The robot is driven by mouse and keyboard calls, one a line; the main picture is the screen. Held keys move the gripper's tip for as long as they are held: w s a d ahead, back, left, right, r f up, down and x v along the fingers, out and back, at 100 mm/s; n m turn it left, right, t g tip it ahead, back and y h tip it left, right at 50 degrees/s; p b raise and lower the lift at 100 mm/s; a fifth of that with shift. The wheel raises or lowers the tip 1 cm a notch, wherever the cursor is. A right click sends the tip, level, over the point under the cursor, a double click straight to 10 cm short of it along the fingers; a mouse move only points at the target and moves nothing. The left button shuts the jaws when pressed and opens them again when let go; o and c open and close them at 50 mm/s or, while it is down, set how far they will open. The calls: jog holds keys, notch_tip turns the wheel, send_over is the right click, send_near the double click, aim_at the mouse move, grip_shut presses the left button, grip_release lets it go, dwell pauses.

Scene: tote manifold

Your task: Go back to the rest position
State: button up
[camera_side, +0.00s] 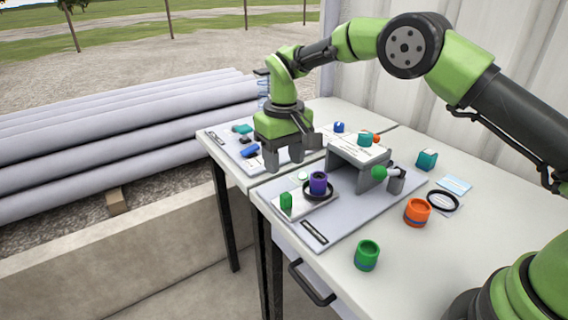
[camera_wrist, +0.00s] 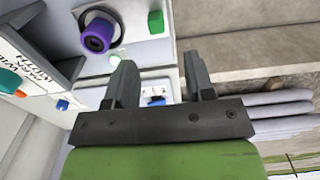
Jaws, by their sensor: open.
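My gripper (camera_side: 284,158) is open, with its two fingers pointing down above the back-left part of the work area. In the wrist view my gripper (camera_wrist: 158,80) shows both fingers apart, with nothing between them. A purple cylinder (camera_side: 318,183) stands within a black ring on a white plate at the front of the grey board (camera_side: 340,222). A green block (camera_side: 286,201) stands beside it on the same plate. The purple cylinder (camera_wrist: 98,34) and green block (camera_wrist: 156,22) also show in the wrist view, apart from my fingers.
A grey raised stand (camera_side: 350,170) with a teal piece on top is in the middle. An orange cup (camera_side: 417,212), a green cup (camera_side: 367,255), a teal block (camera_side: 427,160) and a black ring (camera_side: 443,201) lie on the table's right. Small blue parts (camera_side: 250,151) lie on the rear board.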

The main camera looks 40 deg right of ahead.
jog(key=s+d+r+m+t+y, duration=0.1)
jog(key=s+d+r+t, duration=0.1)
jog(key=s+r, duration=0.5)
jog(key=s+d+r+m+t, duration=0.1)
jog(key=s+r, duration=0.2)
jog(key=r, duration=0.7)
jog(key=s+d+r+m+t+y, duration=0.1)
jog(key=s+t, duration=0.3)
jog(key=s, duration=1.4)
jog(key=shift+d+r+m, duration=0.2)
jog(key=shift+d+m, duration=0.3)
jog(key=shift+d, duration=0.15)
